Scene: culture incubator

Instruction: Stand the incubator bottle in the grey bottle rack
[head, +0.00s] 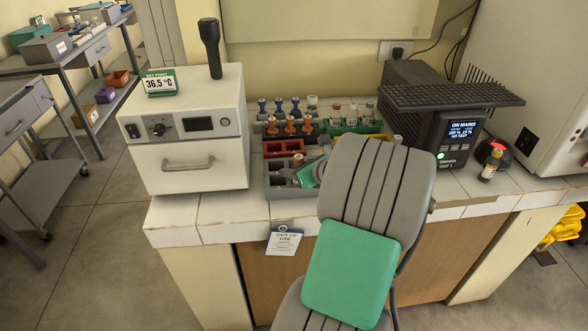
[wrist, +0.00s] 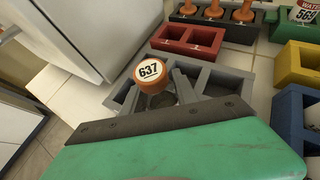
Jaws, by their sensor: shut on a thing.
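The incubator bottle has an orange cap with a white label reading 637 (wrist: 150,72). In the head view its orange cap (head: 298,159) shows over the grey bottle rack (head: 278,192). My gripper (wrist: 165,95) is shut on the bottle just below the cap. In the wrist view the bottle is at the grey rack (wrist: 236,80), among its compartments. The bottle's lower part is hidden, so I cannot tell whether it rests on the rack's floor. The white incubator (head: 195,135) stands to the left with its front closed; its sign reads 36.5 °C.
A red rack (head: 283,147) lies just behind the grey one. Behind it are orange-topped and blue-topped pieces in a dark rack, and a green rack (head: 352,128) with bottles. A dark device (head: 440,135) and a small capped bottle (head: 491,164) stand to the right.

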